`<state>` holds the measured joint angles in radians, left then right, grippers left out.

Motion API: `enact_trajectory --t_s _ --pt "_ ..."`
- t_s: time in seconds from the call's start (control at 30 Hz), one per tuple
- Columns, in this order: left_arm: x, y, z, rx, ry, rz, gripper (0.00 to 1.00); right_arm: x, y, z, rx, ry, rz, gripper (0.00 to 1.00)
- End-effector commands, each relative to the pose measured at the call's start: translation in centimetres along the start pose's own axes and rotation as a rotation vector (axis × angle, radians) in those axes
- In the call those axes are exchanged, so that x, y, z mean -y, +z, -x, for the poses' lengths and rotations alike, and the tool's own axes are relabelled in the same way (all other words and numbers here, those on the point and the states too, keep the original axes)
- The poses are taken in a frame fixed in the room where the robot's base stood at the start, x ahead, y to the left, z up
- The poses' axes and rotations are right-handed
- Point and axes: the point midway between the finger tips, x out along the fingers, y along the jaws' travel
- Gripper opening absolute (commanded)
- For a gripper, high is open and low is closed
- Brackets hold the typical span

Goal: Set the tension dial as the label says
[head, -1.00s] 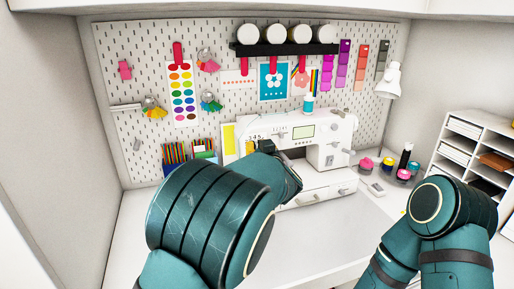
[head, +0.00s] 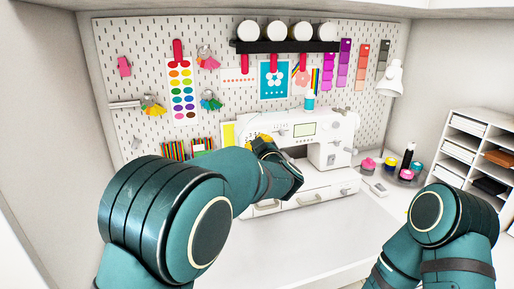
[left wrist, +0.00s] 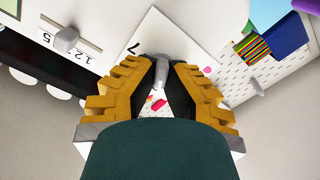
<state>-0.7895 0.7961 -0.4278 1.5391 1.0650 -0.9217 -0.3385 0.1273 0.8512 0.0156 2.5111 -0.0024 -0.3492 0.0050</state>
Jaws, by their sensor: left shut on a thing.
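The white sewing machine (head: 326,127) stands against the pegboard in the head view. My left gripper (head: 257,139) is at the machine's left end, and its arm hides much of that end. In the left wrist view its ochre fingers (left wrist: 160,85) are closed around a small grey knob (left wrist: 160,68), which seems to be the dial. A white surface with a black "7" (left wrist: 133,47) lies beside the knob. Another grey knob (left wrist: 65,40) has numbers near it, including a 5. The dial's pointer is not clear. My right gripper is not in view.
A desk lamp (head: 391,78) and spools and bottles (head: 390,167) stand right of the machine. A white shelf unit (head: 474,145) is at the far right. A dark shelf of jars (head: 285,48) hangs above. The desk front (head: 300,238) is clear.

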Motion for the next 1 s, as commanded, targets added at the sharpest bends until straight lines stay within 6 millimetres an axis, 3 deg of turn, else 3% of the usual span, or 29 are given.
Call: enact_trajectory --t_s 0.47,0.5,0.57,1.0 --pt "0.0 -0.5 -0.2 -0.009 0.0 0.02 0.0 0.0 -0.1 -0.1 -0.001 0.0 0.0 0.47" --pt "0.0 -0.5 -0.2 -0.009 0.0 0.02 0.22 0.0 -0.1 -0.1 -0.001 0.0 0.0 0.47" --pt "0.0 -0.5 -0.2 -0.008 0.0 0.02 0.41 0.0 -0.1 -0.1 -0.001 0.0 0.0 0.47" --pt "-0.1 -0.2 0.9 -0.002 0.001 0.019 0.41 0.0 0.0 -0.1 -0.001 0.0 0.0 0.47"
